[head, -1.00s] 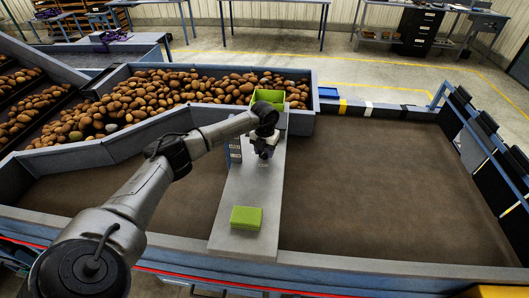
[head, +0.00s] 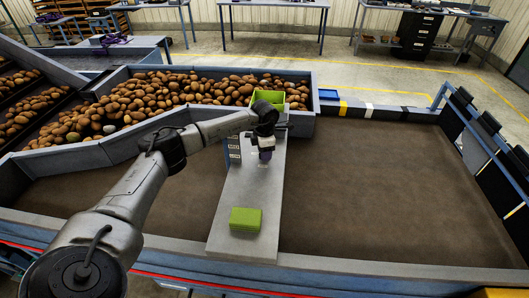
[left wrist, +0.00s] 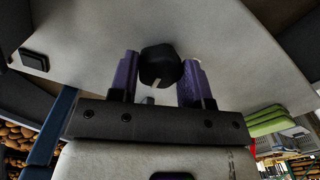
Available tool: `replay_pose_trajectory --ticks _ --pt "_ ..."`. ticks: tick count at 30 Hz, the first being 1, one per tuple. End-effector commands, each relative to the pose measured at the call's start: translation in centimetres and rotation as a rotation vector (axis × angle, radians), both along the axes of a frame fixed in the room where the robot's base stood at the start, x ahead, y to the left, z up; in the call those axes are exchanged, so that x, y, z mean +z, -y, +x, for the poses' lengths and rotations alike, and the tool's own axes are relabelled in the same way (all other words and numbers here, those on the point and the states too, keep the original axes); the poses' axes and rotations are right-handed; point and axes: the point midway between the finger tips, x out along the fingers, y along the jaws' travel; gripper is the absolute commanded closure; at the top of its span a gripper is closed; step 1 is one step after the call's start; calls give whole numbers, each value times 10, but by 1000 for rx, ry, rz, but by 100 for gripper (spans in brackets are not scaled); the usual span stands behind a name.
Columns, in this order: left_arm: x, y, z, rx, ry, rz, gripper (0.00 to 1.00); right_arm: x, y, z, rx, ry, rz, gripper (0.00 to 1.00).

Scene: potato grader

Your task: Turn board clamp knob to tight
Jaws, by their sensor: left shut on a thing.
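The grey board (head: 236,205) spans the brown belt from the far side to the near edge. In the left wrist view the black round clamp knob (left wrist: 160,66) with a pale pointer mark sits between the purple fingers of my left gripper (left wrist: 161,62). The fingers are shut on it, one on each side. In the head view my left gripper (head: 265,155) points down at the far part of the board and hides the knob. My right gripper is not in view.
A green block (head: 245,219) lies on the board's near end. A potato bin (head: 150,140) lies behind; the belt (head: 370,190) at right is bare.

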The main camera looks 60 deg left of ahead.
Motion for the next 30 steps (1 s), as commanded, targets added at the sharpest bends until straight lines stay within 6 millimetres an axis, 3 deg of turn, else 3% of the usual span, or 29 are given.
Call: replay_pose_trajectory --ticks 15,30 --pt "1 1 0 -456 3 -1 80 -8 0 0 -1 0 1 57" --pt "1 1 0 -683 2 -2 80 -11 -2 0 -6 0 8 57"
